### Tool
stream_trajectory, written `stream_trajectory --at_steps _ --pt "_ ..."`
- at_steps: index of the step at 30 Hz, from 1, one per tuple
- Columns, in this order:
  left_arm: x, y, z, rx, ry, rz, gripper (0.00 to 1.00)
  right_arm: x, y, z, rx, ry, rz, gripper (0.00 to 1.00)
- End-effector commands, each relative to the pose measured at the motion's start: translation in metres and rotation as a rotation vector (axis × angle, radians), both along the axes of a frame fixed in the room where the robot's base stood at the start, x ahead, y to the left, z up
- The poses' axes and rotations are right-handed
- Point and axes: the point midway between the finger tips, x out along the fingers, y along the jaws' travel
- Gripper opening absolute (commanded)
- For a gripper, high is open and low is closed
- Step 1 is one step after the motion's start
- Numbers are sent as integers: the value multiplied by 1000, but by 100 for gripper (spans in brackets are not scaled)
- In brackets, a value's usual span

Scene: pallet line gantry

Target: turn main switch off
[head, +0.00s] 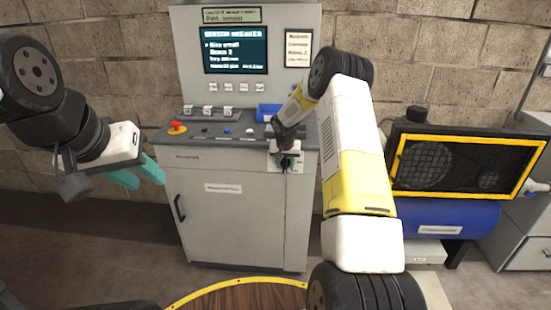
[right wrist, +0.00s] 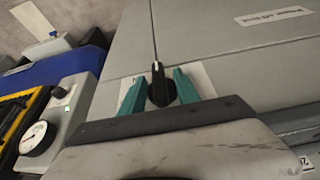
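The main switch is a black rotary knob (right wrist: 160,88) with a white line on its pointer, on a pale plate on the front of the grey cabinet (head: 235,215). In the head view my right gripper (head: 287,161) is at this plate and mostly hides the knob. In the right wrist view its two teal fingers (right wrist: 160,84) stand on either side of the knob, spread apart, with the narrow pointer between them. Whether a finger touches the knob's base I cannot tell. My left gripper (head: 138,174) is open and empty, left of the cabinet.
A red emergency button (head: 177,128) and several small controls sit on the console top, below a screen (head: 235,50). A blue compressor tank (head: 440,218) and a yellow-framed guard (head: 465,165) stand to the right. The floor left of the cabinet is clear.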

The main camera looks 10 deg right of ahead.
Motion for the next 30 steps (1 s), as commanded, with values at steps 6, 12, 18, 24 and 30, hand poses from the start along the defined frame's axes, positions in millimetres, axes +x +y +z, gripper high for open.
stream_trajectory --at_steps 6,12,18,24,30 --pt "0 0 0 0 0 0 36 0 0 -2 0 0 0 38" --pt "0 0 0 0 0 0 36 0 0 -2 0 1 0 9" --pt "0 0 0 0 0 0 36 0 0 -1 0 1 0 0" --pt "0 0 0 0 0 0 36 0 1 -1 -20 7 2 0" --pt "0 0 0 0 0 0 36 1 4 -2 -99 30 4 0"
